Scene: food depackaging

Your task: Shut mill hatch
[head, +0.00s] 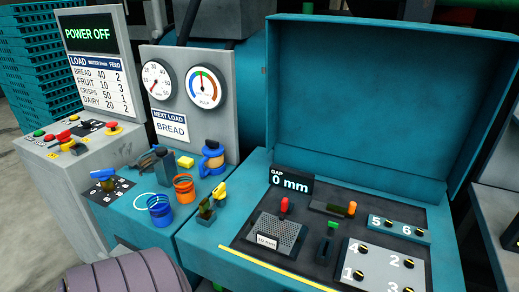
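The mill hatch appears to be the large teal lid (385,105). It stands open and upright behind the mill's control bay, with its hollow inner side facing me. The teal mill housing (208,240) below it is uncovered. Inside the bay are a dark panel with a gap display (290,182) reading 0 mm, a perforated grate (276,232), a red-topped lever (284,206), a green lever (328,240) and an orange-ended slider (351,209). A light plate (385,270) carries numbered bolts. Neither of my grippers is in view.
A grey console (100,75) reads POWER OFF. A ribbed grey-purple object (125,275) is at the bottom left. A grey surface (495,225) lies right.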

